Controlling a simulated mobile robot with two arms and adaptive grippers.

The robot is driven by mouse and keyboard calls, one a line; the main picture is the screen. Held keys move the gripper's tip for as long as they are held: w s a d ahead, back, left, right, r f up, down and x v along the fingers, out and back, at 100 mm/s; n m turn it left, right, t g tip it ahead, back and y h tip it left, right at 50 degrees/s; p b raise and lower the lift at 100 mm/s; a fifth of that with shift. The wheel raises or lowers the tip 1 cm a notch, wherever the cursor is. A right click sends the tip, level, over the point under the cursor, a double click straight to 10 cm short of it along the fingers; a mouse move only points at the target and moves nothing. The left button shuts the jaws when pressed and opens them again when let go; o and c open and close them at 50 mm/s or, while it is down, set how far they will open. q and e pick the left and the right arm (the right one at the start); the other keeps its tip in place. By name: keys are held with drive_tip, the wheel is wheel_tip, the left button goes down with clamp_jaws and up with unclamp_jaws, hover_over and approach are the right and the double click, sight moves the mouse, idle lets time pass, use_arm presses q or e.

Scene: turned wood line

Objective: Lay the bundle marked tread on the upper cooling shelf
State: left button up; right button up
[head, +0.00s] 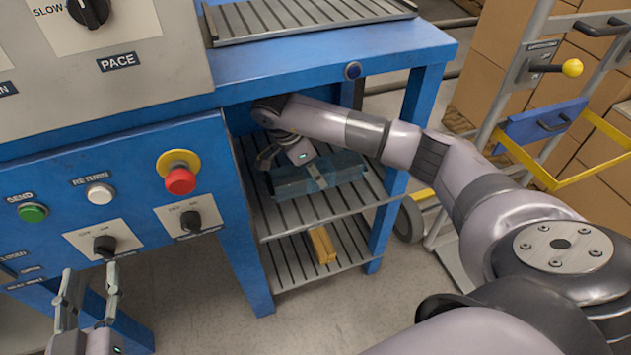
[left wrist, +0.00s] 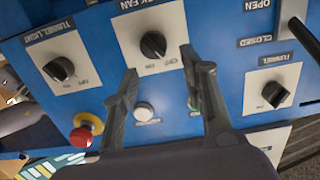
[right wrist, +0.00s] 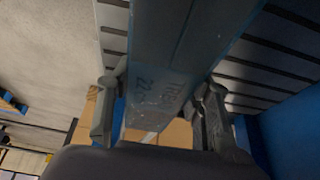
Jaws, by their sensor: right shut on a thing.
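The bundle (head: 335,172), in translucent blue wrap, is at the upper slatted shelf (head: 310,206) inside the blue frame. I cannot tell whether it touches the slats. My right gripper (head: 290,158) is shut on it, partly hidden by my arm. In the right wrist view the bundle (right wrist: 175,50) runs between the two fingers of the right gripper (right wrist: 160,115); its sideways lettering is only partly legible. My left gripper (head: 88,300) is open and empty in front of the control panel; it also shows in the left wrist view (left wrist: 162,90).
A tan block (head: 322,245) lies on the lower slatted shelf (head: 345,248). The control panel with a red stop button (head: 180,181) stands left of the shelves. A trolley (head: 545,125) and cardboard boxes (head: 500,50) stand at the right. The blue frame leg (head: 400,160) borders the shelf opening.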

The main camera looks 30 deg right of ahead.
sight(304, 172)
wheel_tip(304, 172, down, 3)
drive_tip(key=shift+s+f+b, duration=0.1)
drive_tip(key=shift+b, duration=0.35)
use_arm(q)
drive_tip(key=r+t, duration=0.2)
drive_tip(key=r, duration=0.1)
drive_tip(key=r+t+h, duration=0.1)
drive_tip(key=r, duration=0.1)
drive_tip(key=shift+d+r, duration=0.1)
drive_tip(key=shift+d, duration=0.25)
use_arm(e)
drive_tip(key=shift+f, duration=0.1)
drive_tip(key=o, duration=1.5)
drive_tip(key=shift+f, duration=0.1)
use_arm(q)
drive_tip(key=shift+r, duration=0.15)
use_arm(e)
drive_tip(key=p+v, duration=0.1)
drive_tip(key=v, duration=0.4)
drive_tip(key=shift+p, duration=0.3)
drive_tip(key=shift+p+v, duration=0.55)
drive_tip(key=shift+v, duration=0.65)
use_arm(q)
wheel_tip(304, 172, down, 12)
drive_tip(key=s+a+g+y, duration=0.2)
drive_tip(key=g, duration=0.5)
drive_tip(key=shift+s+a, duration=0.2)
drive_tip(key=shift+s, duration=0.2)
use_arm(e)
drive_tip(key=shift+a, duration=0.15)
